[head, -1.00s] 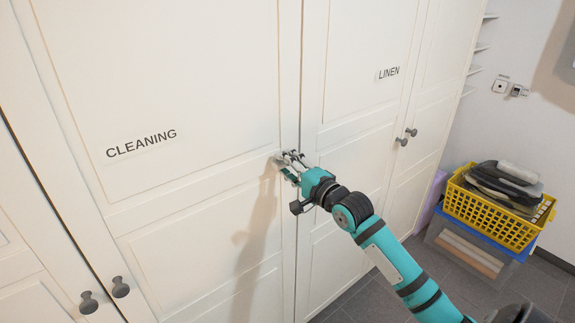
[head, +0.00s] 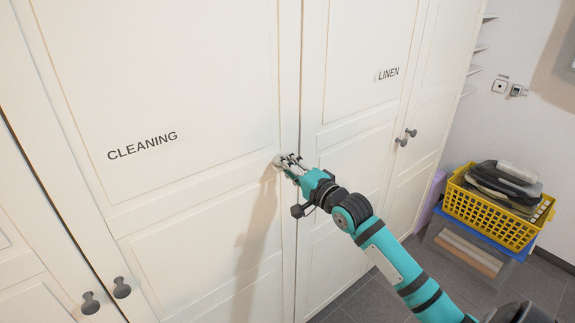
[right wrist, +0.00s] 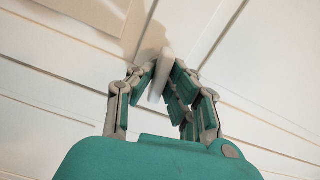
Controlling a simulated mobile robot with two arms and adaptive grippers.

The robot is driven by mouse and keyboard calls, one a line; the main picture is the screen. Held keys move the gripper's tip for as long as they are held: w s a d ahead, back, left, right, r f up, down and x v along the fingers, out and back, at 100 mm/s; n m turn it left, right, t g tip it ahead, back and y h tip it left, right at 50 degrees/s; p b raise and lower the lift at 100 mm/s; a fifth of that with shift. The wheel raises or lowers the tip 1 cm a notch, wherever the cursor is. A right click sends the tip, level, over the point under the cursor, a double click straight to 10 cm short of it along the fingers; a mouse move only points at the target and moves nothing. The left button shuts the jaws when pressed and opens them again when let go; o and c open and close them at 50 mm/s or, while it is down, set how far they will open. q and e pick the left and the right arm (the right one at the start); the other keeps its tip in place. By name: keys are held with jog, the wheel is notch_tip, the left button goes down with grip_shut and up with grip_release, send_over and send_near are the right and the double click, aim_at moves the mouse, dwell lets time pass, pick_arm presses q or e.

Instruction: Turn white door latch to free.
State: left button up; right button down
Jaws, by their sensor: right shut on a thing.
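The white latch (right wrist: 160,76) shows in the right wrist view between the fingers of my right gripper (right wrist: 157,85). It sits near the seam between two white door panels. In the head view my right gripper (head: 287,162) is at the same seam, between the CLEANING door (head: 190,90) and the LINEN door (head: 350,90). The fingers are closed around the latch and hide part of it. Its exact turn angle is hard to tell. My left gripper is in neither view.
Grey knobs stick out on the cleaning side (head: 121,288) and the linen side (head: 411,132). A yellow basket (head: 490,216) with dark items stands on a blue-lidded box (head: 465,250) at the right. Grey floor tiles (head: 370,300) lie in front of the doors.

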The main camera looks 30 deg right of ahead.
jog(key=shift+f+n+p, duration=0.1)
jog(key=shift+n+p, duration=2)
jog(key=shift+n, duration=5.9)
jog(key=c, duration=1.3)
grip_release()
jog(key=s, duration=0.8)
jog(key=s+d, duration=0.1)
jog(key=s, duration=0.3)
